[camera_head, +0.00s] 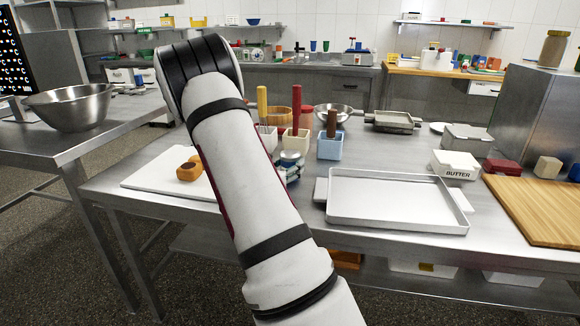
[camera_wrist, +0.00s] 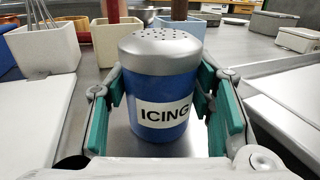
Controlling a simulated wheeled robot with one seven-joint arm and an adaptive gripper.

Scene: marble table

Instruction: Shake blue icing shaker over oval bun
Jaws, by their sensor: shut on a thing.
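The blue icing shaker (camera_wrist: 160,92) has a silver perforated lid and a white ICING label, and stands upright between the green pads of my gripper (camera_wrist: 163,101) in the wrist view. My gripper is shut on it. Whether its base touches the steel table is unclear. In the head view my arm hides most of the gripper and shaker. Brown buns (camera_head: 189,172) lie on a white board (camera_head: 150,180) left of my arm; they look close together, partly hidden by the arm, and I cannot tell which is oval.
Behind the shaker stand a cream utensil box (camera_head: 297,142) and a pale blue box (camera_head: 329,148). A metal tray (camera_head: 395,199) lies to the right, with a BUTTER box (camera_head: 455,165) and wooden board (camera_head: 545,207) beyond. A steel bowl (camera_head: 70,107) sits on the left table.

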